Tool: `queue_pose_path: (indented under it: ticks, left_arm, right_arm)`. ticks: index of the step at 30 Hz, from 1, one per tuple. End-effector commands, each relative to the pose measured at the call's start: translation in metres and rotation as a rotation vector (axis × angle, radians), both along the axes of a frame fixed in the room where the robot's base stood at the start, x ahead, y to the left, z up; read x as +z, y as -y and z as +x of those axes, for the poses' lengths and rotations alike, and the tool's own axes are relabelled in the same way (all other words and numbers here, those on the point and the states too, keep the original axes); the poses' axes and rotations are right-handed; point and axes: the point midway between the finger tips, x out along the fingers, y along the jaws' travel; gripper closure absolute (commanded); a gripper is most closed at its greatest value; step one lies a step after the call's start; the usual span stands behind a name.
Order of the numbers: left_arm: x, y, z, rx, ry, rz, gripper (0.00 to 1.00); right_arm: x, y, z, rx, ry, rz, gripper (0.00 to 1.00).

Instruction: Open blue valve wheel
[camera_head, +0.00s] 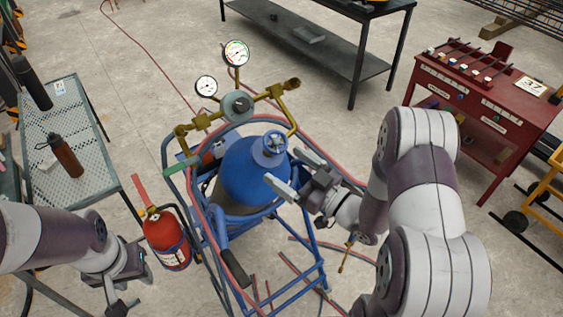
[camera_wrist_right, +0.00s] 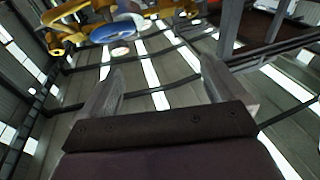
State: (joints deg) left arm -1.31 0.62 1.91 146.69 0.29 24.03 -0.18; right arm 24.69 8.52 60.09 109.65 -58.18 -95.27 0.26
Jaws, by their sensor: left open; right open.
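The blue valve wheel (camera_head: 275,143) sits on top of the blue gas cylinder (camera_head: 247,172), which stands in a blue frame cart. My right gripper (camera_head: 285,167) is open and empty, its two fingers pointing towards the valve from the right and apart from the wheel as far as I can tell. In the right wrist view, both fingers (camera_wrist_right: 160,75) are spread with nothing between them. A blue ring-like part (camera_wrist_right: 122,29) and brass fittings (camera_wrist_right: 65,28) show beyond them at the upper left. My left gripper (camera_head: 122,303) is low at the left, partly cut off by the picture edge, and open.
Brass pipework with two gauges (camera_head: 236,53) rises behind the cylinder. A red fire extinguisher (camera_head: 166,240) hangs at the cart's left. A perforated metal table (camera_head: 85,125) stands left, a red cabinet (camera_head: 485,125) right, a dark workbench (camera_head: 310,45) behind. Hoses loop around the cart.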

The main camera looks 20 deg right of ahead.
Motion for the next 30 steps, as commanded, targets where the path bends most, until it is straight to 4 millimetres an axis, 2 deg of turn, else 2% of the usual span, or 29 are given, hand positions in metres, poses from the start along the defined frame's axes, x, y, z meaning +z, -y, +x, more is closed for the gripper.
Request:
queue_pose_path:
  ticks: [1, 3, 6, 8, 15, 21, 25, 30]
  left_arm:
    - [0.002, 0.0, 0.0, 0.0, 0.001, 0.0, 0.57]
    - [0.002, 0.0, 0.0, 0.0, 0.001, 0.0, 0.57]
    - [0.004, 0.0, 0.0, 0.0, 0.001, 0.0, 0.57]
    - [0.008, 0.0, 0.0, 0.0, 0.001, 0.0, 0.57]
    - [0.03, 0.0, 0.0, 0.0, 0.001, 0.0, 0.57]
    - [0.041, 0.0, 0.0, 0.0, 0.001, 0.0, 0.57]
    - [0.044, 0.0, 0.0, 0.0, 0.0, 0.0, 0.57]
    - [0.044, 0.0, 0.0, 0.0, 0.0, 0.0, 0.57]
  right_arm:
    - [-0.012, 0.009, -0.004, -0.091, -0.058, 0.007, 0.04]
    - [-0.023, 0.023, -0.003, -0.188, -0.101, 0.0, 0.04]
    - [-0.026, 0.033, 0.005, -0.246, -0.112, -0.018, 0.04]
    - [-0.025, 0.03, 0.012, -0.245, -0.11, -0.029, 0.04]
    - [-0.022, 0.008, 0.069, -0.239, -0.107, -0.028, 0.04]
    - [-0.024, -0.004, 0.105, -0.242, -0.108, -0.027, 0.04]
    - [-0.025, -0.008, 0.117, -0.242, -0.108, -0.027, 0.04]
    - [-0.027, -0.009, 0.121, -0.243, -0.107, -0.026, 0.04]
